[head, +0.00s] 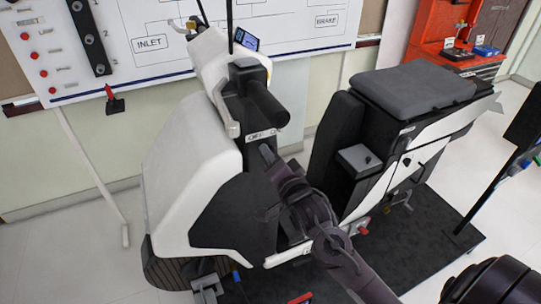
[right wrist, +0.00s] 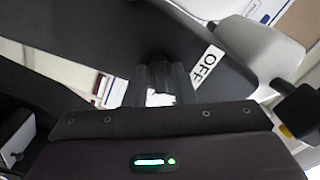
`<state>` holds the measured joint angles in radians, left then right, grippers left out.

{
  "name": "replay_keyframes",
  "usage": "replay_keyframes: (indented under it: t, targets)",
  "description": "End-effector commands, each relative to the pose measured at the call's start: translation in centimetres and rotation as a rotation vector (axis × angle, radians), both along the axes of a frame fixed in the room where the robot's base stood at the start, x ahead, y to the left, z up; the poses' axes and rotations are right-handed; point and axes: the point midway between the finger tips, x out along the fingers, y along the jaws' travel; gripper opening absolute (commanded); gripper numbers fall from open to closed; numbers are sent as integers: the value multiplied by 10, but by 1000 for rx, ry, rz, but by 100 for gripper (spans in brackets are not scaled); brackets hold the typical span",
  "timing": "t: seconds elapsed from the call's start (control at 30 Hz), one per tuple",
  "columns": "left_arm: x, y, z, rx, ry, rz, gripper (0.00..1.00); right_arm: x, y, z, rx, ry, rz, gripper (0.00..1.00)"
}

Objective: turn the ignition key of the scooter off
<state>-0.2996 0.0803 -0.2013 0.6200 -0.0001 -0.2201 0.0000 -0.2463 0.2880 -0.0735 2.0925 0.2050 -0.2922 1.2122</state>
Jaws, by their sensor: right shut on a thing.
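The white and black scooter (head: 185,140) stands with its front at the left and its dark seat (head: 415,88) at the right. A white OFF label (head: 262,135) is on the dark panel below the handlebar grip. The OFF label also shows in the right wrist view (right wrist: 207,66), tilted, just right of the fingers. My right gripper (head: 266,152) is at the panel just below the label. In the right wrist view the fingers (right wrist: 160,72) are close together against the dark panel, shut on the ignition key, which they hide. I cannot see the key's angle. My left gripper is not in view.
The dark handlebar grip (head: 268,103) juts out just above my right gripper. A whiteboard (head: 150,35) stands behind the scooter. A red tool bench (head: 455,40) is at the back right. Pale floor (head: 70,250) is clear at the front left.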

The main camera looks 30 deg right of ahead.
Motion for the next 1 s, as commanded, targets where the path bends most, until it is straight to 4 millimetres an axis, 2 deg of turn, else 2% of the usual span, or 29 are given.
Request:
replay_keyframes:
  t: [0.27,1.0]
  targets:
    - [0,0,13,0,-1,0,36,0,0,1,-169,12,1,1]
    - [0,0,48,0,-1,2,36,0,0,0,-824,50,3,1]
